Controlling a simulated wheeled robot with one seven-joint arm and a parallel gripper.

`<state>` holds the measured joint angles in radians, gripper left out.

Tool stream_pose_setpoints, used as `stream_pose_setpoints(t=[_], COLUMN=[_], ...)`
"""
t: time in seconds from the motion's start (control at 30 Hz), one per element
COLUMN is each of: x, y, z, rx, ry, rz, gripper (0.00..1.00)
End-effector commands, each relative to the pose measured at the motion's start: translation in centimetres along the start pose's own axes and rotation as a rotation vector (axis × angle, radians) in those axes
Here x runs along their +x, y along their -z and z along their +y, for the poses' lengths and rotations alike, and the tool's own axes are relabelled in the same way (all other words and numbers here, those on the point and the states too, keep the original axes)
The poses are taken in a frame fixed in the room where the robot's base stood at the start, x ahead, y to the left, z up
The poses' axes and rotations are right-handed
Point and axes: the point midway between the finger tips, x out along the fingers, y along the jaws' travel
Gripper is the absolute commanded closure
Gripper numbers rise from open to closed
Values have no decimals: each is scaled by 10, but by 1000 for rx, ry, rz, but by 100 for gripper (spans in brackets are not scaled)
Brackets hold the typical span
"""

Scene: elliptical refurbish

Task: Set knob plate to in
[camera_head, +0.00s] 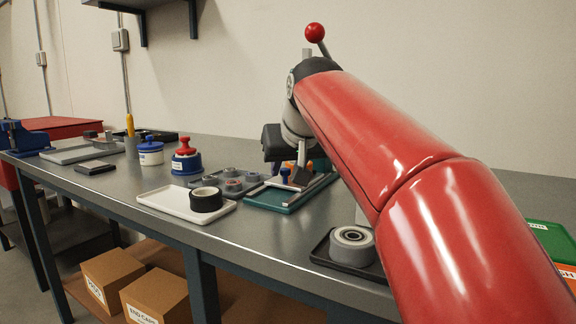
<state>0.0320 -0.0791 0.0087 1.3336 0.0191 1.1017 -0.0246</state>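A teal fixture (268,203) with light rails lies on the bench in the middle of the view. A small blue knob (285,172) stands on it; this looks like the knob plate, but the plate under it is small and partly hidden. My gripper (301,168) points down over the fixture, close beside the blue knob and to its right. Whether it touches anything, and whether its fingers are apart, I cannot tell. Part of the fixture is hidden behind my gripper and red arm. Something orange shows behind the gripper.
A white tray (165,203) with a black ring (206,199) and several grey round parts (230,185) lie left of the fixture. A black tray (322,250) with a grey bearing roller (352,244) is nearer the front edge. A red-balled lever (315,33) rises behind my arm.

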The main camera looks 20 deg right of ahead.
Motion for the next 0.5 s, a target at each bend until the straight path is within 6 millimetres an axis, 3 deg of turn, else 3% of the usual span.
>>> stream_pose_setpoints(t=[0.03,0.23,0.5], x=[0,0,1], y=[0,0,2], z=[0,0,2], rx=[0,0,1], ry=[0,0,0], rz=[0,0,-1], gripper=[75,100,100])
